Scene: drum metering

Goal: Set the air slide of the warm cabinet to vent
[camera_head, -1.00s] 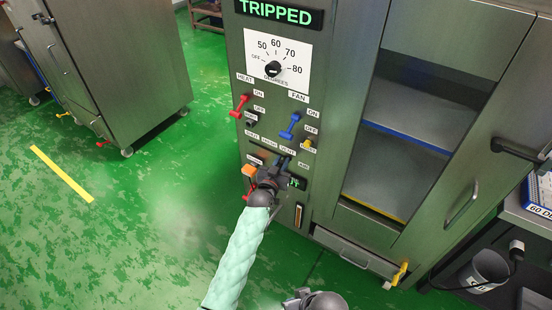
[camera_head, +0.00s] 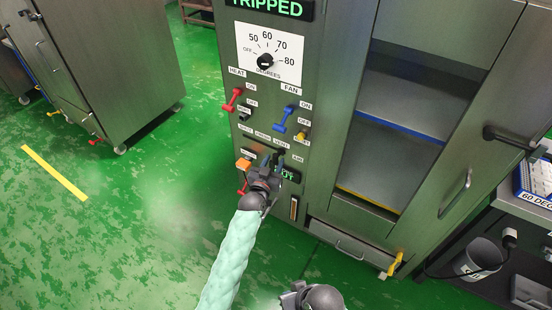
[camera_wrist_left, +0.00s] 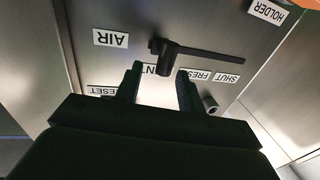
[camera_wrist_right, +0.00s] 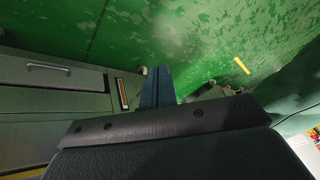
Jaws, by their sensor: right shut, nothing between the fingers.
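The warm cabinet's control panel (camera_head: 262,110) is in the head view. Its air slide has a dark knob (camera_head: 281,153), just under the VENT label (camera_head: 281,143). In the left wrist view, upside down, the knob (camera_wrist_left: 166,48) is at the slot's left end, by a partly hidden label ending in "NT"; FRESH and SHUT lie to the right. My left gripper (camera_head: 270,162) is open just below the knob. Its fingertips (camera_wrist_left: 158,80) are apart, with the knob just beyond the gap. My right gripper (camera_wrist_right: 156,85) is shut and empty, away from the panel.
The panel also has a dial (camera_head: 265,62), a red HEAT lever (camera_head: 233,98), a blue FAN lever (camera_head: 284,118) and a lit TRIPPED display (camera_head: 270,6). An orange part (camera_head: 243,164) is close left of my left gripper. A shelved compartment (camera_head: 400,120) stands right.

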